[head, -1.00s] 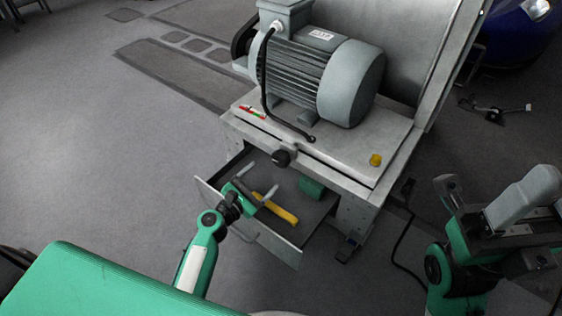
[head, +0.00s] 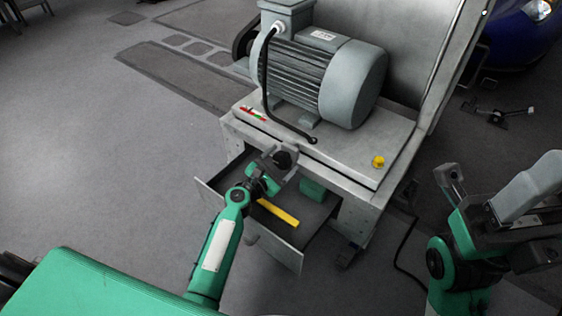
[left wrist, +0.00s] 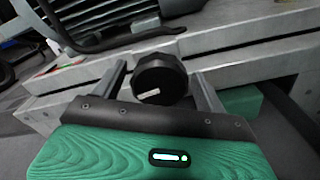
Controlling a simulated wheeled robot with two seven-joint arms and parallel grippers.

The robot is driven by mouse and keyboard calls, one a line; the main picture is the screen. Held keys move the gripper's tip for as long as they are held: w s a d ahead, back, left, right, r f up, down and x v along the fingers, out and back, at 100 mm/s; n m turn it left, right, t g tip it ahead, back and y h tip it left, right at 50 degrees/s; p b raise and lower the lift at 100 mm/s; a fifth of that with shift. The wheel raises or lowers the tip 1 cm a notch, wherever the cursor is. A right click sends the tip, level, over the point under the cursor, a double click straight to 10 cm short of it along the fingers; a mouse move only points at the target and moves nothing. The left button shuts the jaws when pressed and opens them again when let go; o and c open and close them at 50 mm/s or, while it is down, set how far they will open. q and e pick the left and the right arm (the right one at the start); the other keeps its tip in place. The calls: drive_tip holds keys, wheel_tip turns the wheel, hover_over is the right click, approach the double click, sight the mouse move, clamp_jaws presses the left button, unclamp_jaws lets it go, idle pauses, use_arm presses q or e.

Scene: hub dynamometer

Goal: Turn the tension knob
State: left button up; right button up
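The black tension knob (head: 284,158) sits on the front edge of the dynamometer bench, above the open drawer. In the left wrist view the knob (left wrist: 160,79) shows between the two fingers. My left gripper (head: 279,164) is open at the knob, with one finger on each side. In the left wrist view there are gaps between the fingers (left wrist: 160,88) and the knob, so it is not gripped. My right gripper (head: 470,187) is at the right of the head view, away from the bench; its finger opening is not clear.
An open drawer (head: 292,262) lies below my left gripper, holding a yellow-handled tool (head: 278,213) and a green block (head: 313,191). The motor (head: 330,80) stands on the bench top. A yellow button (head: 378,162) is at the right. The floor at left is clear.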

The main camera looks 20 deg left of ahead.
use_arm(q)
drive_tip(key=c, duration=0.8)
drive_tip(key=shift+m, duration=0.4)
